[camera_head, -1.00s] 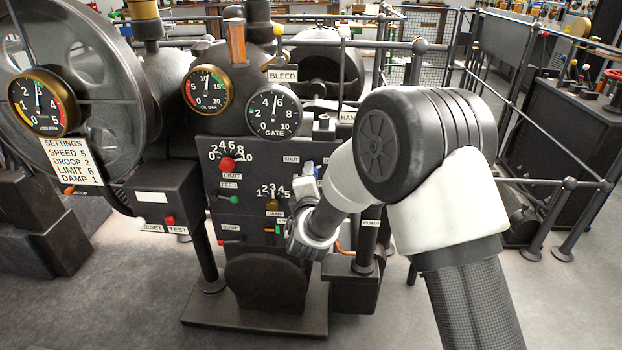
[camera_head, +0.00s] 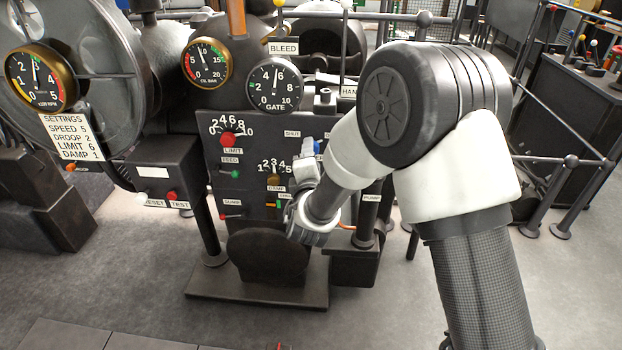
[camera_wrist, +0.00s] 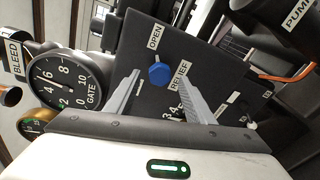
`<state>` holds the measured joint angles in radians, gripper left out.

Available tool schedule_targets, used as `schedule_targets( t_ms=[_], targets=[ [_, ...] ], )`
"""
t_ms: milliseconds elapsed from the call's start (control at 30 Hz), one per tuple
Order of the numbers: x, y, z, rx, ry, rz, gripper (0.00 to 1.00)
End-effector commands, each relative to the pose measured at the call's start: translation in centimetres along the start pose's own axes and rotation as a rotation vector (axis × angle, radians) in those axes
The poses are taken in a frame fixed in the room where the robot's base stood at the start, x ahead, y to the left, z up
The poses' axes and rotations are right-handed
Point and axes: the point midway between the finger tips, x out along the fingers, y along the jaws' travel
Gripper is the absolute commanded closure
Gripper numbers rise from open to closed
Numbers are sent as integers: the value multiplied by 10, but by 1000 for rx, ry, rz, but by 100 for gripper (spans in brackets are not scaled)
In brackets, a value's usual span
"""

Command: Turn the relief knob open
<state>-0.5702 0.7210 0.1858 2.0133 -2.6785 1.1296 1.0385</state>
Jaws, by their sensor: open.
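The relief knob (camera_wrist: 158,73) is a blue knob on the dark panel (camera_wrist: 200,52), between the OPEN and RELIEF labels in the wrist view. In the head view a bit of blue (camera_head: 317,146) shows at the panel's right edge, mostly hidden by my arm. My gripper (camera_wrist: 162,82) is open in the wrist view, with one finger on each side of the knob in the picture. I cannot tell how far the fingertips are from the knob, and they do not appear to touch it.
A red LIMIT knob (camera_head: 228,139), a DAMP knob (camera_head: 273,180) and small levers share the panel. The GATE gauge (camera_head: 275,84) is above it. A pump housing (camera_head: 352,262) with an orange lever stands below right. Railings (camera_head: 560,160) are at the right.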

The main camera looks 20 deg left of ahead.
Motion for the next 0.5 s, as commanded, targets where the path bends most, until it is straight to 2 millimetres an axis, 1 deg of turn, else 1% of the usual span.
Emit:
schedule_targets(
  t_ms=[33,300,400,500],
  targets=[
    [-13,2,0,-1,3,-1,51],
    [-80,1,0,-1,2,-3,51],
    [-103,1,-1,-2,3,-2,51],
    [-120,0,0,-2,3,-2,51]
  ],
)
